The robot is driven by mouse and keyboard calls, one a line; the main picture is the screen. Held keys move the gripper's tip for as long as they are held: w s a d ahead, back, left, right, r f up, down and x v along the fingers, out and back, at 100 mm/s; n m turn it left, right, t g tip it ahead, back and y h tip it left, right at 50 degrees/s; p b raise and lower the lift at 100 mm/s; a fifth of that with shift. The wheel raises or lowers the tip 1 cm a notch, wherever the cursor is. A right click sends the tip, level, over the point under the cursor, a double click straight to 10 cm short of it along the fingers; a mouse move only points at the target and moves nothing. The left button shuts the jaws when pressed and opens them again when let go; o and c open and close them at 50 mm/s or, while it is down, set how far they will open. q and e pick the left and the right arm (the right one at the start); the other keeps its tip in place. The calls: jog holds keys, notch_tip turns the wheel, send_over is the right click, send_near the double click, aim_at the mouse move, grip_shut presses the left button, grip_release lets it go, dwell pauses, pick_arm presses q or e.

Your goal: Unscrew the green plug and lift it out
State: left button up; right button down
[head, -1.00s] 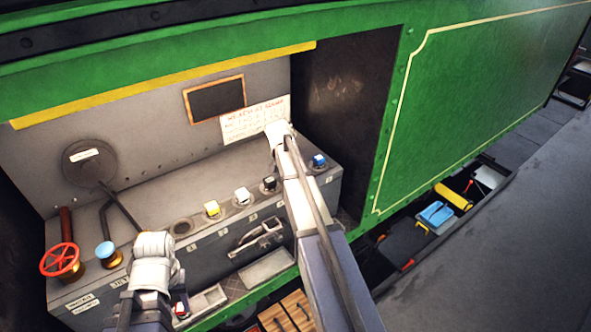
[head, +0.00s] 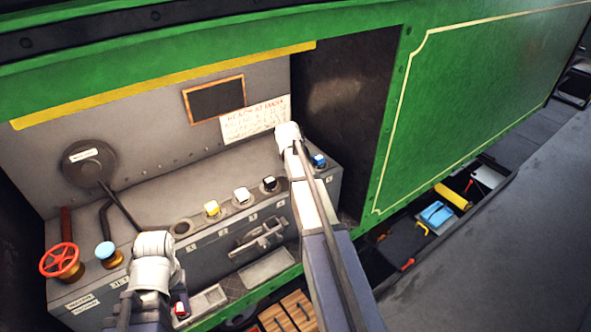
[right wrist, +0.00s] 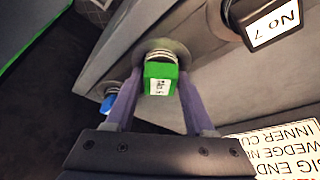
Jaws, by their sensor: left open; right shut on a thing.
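The green plug (right wrist: 160,77) shows in the right wrist view with a white label on its head. Silver threaded rings show between its head and the round collar of its hole. My right gripper (right wrist: 160,95) has one finger on each side of the green head and is shut on it. In the head view my right arm (head: 312,205) hides the plug and these fingertips. My left gripper (head: 153,270) is open at the lower left of the head view, over the front of the grey box. Its fingertips are hidden.
The grey box also carries a yellow plug (head: 211,208), white plug (head: 241,195), black plug (head: 269,184) and blue plug (head: 319,161). An empty hole (head: 182,227) is left of the yellow one.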

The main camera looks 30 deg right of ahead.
jog(key=n+t+y, duration=0.1)
jog(key=n, duration=0.3)
dwell(0.4)
jog(key=shift+n+y, duration=0.4)
jog(key=shift+n, duration=0.1)
jog(key=shift+r, duration=0.1)
jog(key=shift+r+p, duration=3.7)
jog(key=shift+p, duration=0.1)
jog(key=shift+f, duration=0.1)
